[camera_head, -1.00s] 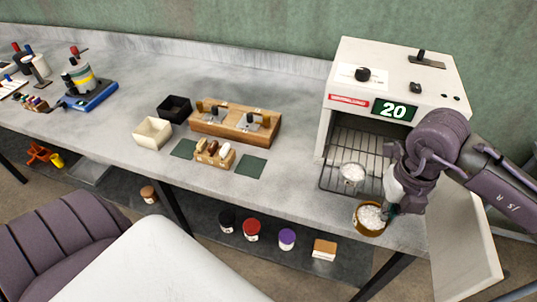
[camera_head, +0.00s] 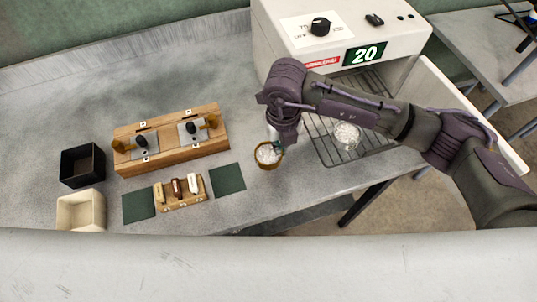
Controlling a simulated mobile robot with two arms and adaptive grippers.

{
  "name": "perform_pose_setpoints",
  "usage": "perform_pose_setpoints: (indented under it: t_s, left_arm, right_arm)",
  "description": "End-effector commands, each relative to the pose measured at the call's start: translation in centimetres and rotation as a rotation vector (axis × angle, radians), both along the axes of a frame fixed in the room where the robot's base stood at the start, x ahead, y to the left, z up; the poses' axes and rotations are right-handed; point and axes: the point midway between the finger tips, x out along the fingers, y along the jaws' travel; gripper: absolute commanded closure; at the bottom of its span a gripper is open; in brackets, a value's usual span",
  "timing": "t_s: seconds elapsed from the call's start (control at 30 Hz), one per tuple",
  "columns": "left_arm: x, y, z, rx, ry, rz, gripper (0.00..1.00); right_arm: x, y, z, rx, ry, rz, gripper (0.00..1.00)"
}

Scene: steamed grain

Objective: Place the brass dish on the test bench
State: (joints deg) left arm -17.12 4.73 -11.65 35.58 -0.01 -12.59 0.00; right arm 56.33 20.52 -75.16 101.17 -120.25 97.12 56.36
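The brass dish (camera_head: 267,167), filled with white grains, is at the bench's right part, left of the oven's wire rack. My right gripper (camera_head: 277,147) is at its back right rim and appears shut on it; the fingers are mostly hidden by my wrist. I cannot tell whether the dish touches the bench. The grey test bench (camera_head: 80,130) runs across the view. My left gripper is not in view.
A white oven (camera_head: 300,40) reading 20 stands open behind my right arm, a glass dish (camera_head: 346,144) of grains on its rack (camera_head: 325,150). Left are a wooden block with fittings (camera_head: 170,162), a small peg rack (camera_head: 182,203), green mats (camera_head: 228,178) and black and cream boxes (camera_head: 80,223).

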Motion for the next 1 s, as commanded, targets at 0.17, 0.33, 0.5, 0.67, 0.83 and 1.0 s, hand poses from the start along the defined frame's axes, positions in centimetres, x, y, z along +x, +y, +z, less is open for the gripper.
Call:
perform_pose_setpoints:
  t_s: [0.17,0.33,0.5,0.67,0.83,1.0]
  left_arm:
    - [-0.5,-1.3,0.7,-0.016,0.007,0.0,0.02]
    - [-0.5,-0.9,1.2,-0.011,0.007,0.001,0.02]
    - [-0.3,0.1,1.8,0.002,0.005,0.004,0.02]
    - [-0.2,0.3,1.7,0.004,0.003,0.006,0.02]
    - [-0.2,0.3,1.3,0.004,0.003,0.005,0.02]
    - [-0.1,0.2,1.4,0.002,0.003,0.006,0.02]
  right_arm:
    - [0.0,0.0,-2.1,0.0,0.0,0.001,1.0]
    - [0.0,0.0,-3.5,-0.001,0.001,0.0,1.0]
    - [0.0,0.0,-5.8,0.0,0.001,0.0,1.0]
    - [0.0,0.1,-6.1,0.002,-0.003,0.002,1.0]
    - [0.0,0.1,-6.4,0.002,-0.002,0.002,1.0]
    - [0.0,0.0,-6.4,0.002,-0.002,0.002,0.76]
